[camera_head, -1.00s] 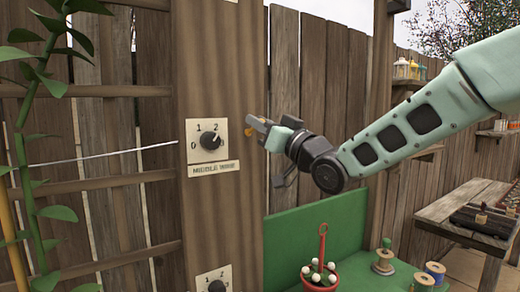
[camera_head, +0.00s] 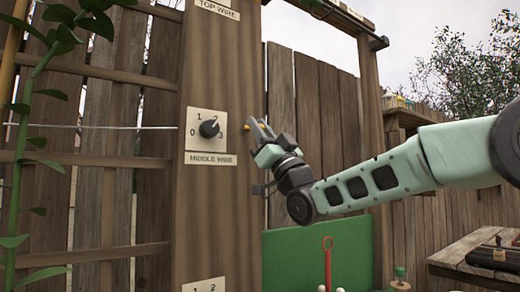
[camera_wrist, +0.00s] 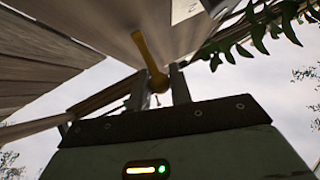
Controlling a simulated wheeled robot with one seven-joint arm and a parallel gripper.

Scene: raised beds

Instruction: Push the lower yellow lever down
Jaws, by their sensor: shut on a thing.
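The yellow lever shows in the wrist view (camera_wrist: 147,52) as a rod with a rounded end, coming out from a wooden post. My gripper (camera_wrist: 158,80) is shut around its rounded end, one finger on each side. In the head view my gripper (camera_head: 258,131) is at the right edge of the post, level with the middle dial. Only a small yellow bit (camera_head: 268,128) of the lever shows there by the fingers. The rest of the lever is hidden, and its exact angle cannot be told.
The wooden post (camera_head: 223,200) carries a dial marked MIDDLE WIRE (camera_head: 208,128), with another dial plate (camera_head: 204,285) below. A climbing plant (camera_head: 50,100) stands left. A green panel (camera_head: 350,255) and a wooden table (camera_head: 460,255) lie below and right of my arm.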

